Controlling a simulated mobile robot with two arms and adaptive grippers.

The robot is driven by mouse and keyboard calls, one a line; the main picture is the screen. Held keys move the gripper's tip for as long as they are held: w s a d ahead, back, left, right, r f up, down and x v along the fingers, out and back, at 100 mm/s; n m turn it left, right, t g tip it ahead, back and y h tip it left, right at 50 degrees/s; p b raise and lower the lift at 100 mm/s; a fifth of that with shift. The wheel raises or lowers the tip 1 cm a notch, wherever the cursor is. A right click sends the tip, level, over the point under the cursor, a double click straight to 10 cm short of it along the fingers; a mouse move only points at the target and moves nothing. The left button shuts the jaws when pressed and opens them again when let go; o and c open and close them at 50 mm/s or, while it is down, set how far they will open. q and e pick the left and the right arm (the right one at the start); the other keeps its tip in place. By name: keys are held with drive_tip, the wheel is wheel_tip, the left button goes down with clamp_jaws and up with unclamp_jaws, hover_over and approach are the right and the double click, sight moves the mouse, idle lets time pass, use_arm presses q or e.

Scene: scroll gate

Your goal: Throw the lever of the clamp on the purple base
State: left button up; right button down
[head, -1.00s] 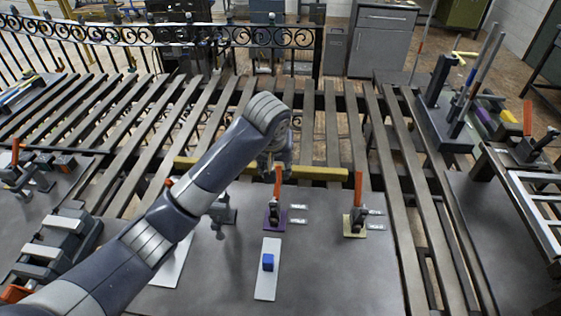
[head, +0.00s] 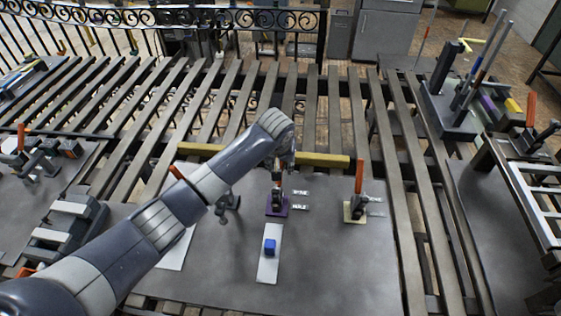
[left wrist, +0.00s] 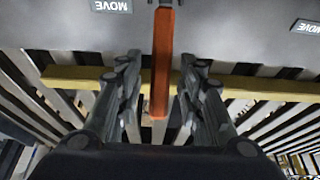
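The clamp on the purple base (head: 277,208) stands on the grey table in the middle of the head view. My left gripper (head: 281,172) is over it and hides most of its lever there. In the left wrist view the orange lever (left wrist: 162,62) points between the two fingers of my left gripper (left wrist: 160,78). The fingers are open, with a gap visible on each side of the lever. The purple base is not visible in the wrist view. My right gripper is in neither view.
A clamp on a cream base (head: 356,209), its orange lever upright, stands to the right. Another clamp (head: 228,201) is partly behind my left arm. A blue block (head: 270,247) is on a white strip (head: 268,270) in front. A yellow bar (head: 320,160) runs behind the clamps.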

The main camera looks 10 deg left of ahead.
use_arm(q)
drive_tip(key=shift+f, duration=0.1)
clamp_jaws()
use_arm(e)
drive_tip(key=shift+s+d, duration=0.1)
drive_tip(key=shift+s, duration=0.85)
